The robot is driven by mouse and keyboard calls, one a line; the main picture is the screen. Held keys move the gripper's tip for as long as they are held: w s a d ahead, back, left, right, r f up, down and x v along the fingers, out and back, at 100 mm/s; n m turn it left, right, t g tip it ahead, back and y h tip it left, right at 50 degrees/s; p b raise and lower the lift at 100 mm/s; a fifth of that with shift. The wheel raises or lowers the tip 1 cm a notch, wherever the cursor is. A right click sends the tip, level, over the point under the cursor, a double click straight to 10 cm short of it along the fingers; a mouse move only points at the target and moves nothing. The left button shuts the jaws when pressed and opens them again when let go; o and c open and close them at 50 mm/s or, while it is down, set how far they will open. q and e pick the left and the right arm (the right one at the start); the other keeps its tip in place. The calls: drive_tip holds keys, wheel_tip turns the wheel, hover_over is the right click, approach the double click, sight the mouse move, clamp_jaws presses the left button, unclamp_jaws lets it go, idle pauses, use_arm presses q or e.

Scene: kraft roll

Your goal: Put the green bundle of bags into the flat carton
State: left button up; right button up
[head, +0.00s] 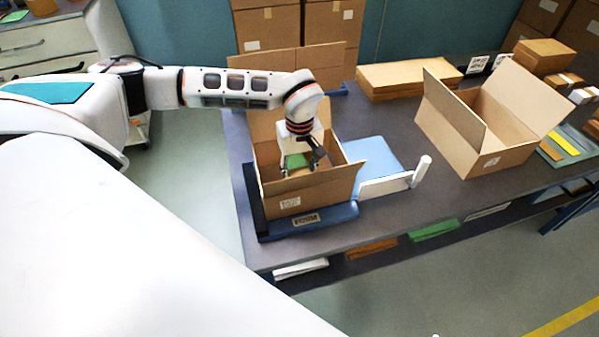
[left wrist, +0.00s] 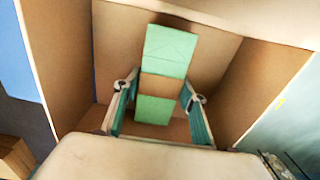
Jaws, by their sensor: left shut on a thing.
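The green bundle of bags (head: 294,160) is inside the tall open carton (head: 315,190) on the left part of the bench. In the left wrist view the green bundle (left wrist: 168,50) has a brown band around its middle. My left gripper (head: 305,160) reaches down into this carton, with a finger on each side of the bundle; the wrist view shows the left gripper (left wrist: 158,88) shut on it. Whether the bundle touches the carton floor I cannot tell. A lower, wider open carton (head: 485,125), which looks like the flat carton, stands to the right. My right gripper is not in view.
The tall carton stands on a dark blue-edged platform (head: 310,222) with raised flaps around my gripper. A blue sheet (head: 370,155) and a white upright handle-like part (head: 422,170) lie between the cartons. Flat cardboard (head: 405,78) is stacked behind.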

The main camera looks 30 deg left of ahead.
sight(300, 173)
use_arm(q)
drive_tip(key=shift+f, duration=0.15)
drive_tip(key=o, duration=1.2)
wheel_tip(300, 173, up, 12)
drive_tip(key=shift+r, duration=0.2)
